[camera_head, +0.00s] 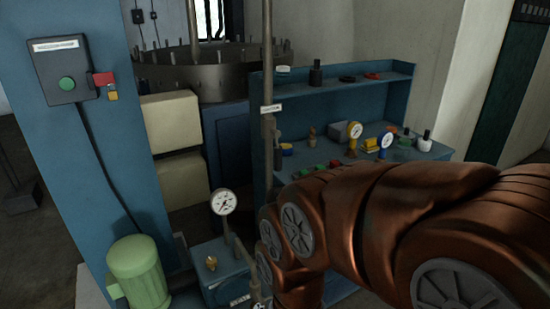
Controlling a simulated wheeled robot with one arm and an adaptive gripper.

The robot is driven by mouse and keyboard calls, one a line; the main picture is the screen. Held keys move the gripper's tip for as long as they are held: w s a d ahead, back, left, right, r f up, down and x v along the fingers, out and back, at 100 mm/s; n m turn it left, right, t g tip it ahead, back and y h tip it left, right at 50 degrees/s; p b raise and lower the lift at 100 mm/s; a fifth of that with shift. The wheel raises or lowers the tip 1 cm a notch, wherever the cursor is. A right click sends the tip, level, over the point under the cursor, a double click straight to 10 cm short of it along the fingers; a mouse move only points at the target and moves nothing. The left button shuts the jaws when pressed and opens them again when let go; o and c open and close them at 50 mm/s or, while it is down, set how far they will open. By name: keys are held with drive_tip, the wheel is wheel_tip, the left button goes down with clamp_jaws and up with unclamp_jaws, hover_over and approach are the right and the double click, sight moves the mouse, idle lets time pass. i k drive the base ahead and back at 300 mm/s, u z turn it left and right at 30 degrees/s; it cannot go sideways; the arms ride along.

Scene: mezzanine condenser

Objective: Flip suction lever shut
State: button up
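A vertical pipe (267,65) runs down the middle of the head view, with a white label (271,108) on it. A small grey fitting (277,137) sits on the pipe just below the label. It may be the suction lever, but it is too small and dark to tell, and I cannot read its position. My copper-coloured arm reaches in from the lower right and covers the pipe's lower right side. My gripper does not show; it is hidden by the arm or out of the frame.
A blue workbench (430,150) with gauges stands behind my arm. A pressure gauge (223,202) rises above a blue box (222,270) beside a green motor (136,270). A blue column (60,150) with a switch box (65,70) stands left.

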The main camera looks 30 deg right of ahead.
sight(277, 149)
drive_tip(key=k, duration=0.55)
drive_tip(key=z, duration=0.7)
drive_tip(key=i, duration=1.35)
drive_tip(key=u, duration=0.85)
